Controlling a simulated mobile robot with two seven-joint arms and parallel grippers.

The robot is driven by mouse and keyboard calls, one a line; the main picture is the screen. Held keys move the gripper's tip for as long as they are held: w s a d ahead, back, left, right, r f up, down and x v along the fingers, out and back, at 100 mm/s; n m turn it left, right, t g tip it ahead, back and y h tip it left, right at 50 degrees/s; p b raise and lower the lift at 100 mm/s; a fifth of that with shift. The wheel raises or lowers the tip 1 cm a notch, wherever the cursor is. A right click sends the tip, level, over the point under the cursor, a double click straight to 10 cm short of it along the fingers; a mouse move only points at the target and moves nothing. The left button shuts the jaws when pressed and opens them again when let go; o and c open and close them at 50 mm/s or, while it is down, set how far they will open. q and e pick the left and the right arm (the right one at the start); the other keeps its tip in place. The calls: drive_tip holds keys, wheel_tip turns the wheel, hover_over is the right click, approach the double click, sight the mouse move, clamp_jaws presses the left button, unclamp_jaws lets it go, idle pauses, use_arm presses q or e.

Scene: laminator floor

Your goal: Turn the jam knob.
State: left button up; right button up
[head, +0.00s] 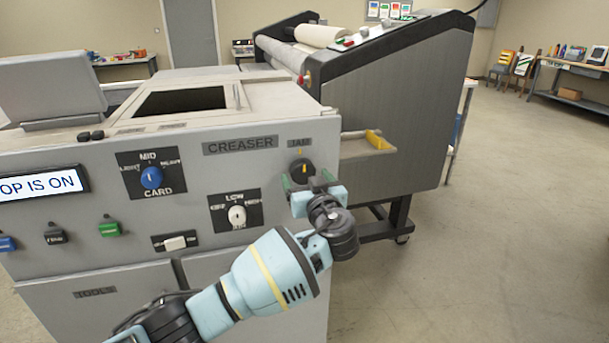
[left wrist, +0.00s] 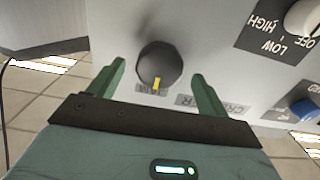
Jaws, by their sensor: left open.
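The jam knob (head: 302,170) is a round black knob with a yellow pointer mark, on the right end of the grey creaser's front panel, under a JAM label. In the head view its yellow mark points up toward the label. In the left wrist view the knob (left wrist: 160,66) sits between the two green fingers, a gap on each side. My left gripper (head: 307,182) is open just in front of the knob; it also shows in the left wrist view (left wrist: 158,90). I cannot tell whether the fingertips reach around the knob. My right gripper is not in view.
The card knob (head: 151,178) and a white knob (head: 237,215) are on the same panel, left of the jam knob. A display (head: 42,185) is at far left. A large roller machine (head: 400,110) stands behind right. The floor at right is clear.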

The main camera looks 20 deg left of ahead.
use_arm(q)
drive_tip(key=shift+x, duration=1.1)
drive_tip(key=c, duration=1)
